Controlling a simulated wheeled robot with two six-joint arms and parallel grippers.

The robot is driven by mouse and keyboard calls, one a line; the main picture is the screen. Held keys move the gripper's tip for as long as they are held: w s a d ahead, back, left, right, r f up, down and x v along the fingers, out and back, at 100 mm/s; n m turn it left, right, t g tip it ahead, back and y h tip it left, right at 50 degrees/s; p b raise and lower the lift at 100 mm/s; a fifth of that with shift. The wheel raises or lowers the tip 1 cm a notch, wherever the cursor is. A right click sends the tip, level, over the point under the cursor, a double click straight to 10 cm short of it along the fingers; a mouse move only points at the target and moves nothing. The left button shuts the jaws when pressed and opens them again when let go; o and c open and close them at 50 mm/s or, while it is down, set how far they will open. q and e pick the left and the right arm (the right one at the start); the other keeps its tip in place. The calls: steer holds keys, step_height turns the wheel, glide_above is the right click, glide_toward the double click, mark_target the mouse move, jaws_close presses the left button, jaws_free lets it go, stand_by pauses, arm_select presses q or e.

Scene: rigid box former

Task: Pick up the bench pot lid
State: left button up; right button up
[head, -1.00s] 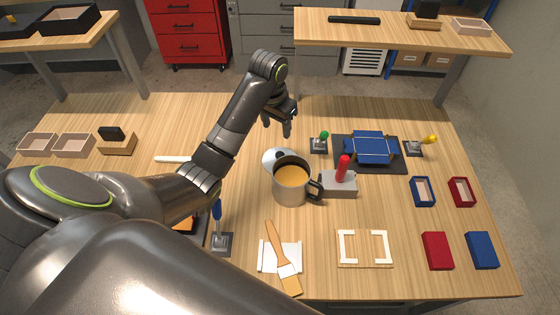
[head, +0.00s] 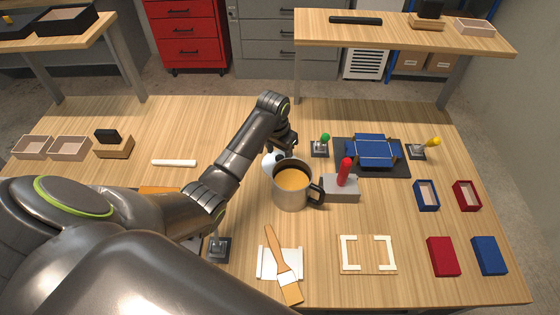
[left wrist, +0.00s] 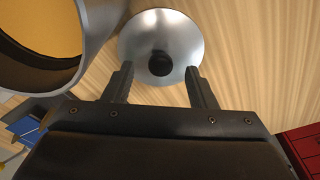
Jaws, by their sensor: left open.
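The bench pot lid is a round silver disc with a black knob. In the left wrist view the lid (left wrist: 185,27) lies on the wooden bench, its knob just beyond and between my fingertips. In the head view the lid (head: 267,163) is partly hidden behind the pot and my gripper. My left gripper (head: 281,154) is open and empty, low beside the lid; its two fingers also show in the left wrist view (left wrist: 160,78). The steel pot (head: 290,192) with orange-brown contents stands right in front of the lid. My right gripper is not in view.
A grey block with a red handle (head: 344,175) stands right of the pot. A brush (head: 279,262) lies in front. Bare bench lies left, around a white bar (head: 174,162).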

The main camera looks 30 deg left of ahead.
arm_select(q)
steer(key=shift+w+f, duration=0.2)
steer(key=shift+f, duration=1.25)
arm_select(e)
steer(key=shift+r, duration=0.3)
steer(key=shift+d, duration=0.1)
arm_select(q)
steer(key=c, duration=1.1)
steer(key=shift+o, duration=0.2)
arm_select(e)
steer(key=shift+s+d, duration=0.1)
arm_select(q)
steer(key=shift+r, duration=0.1)
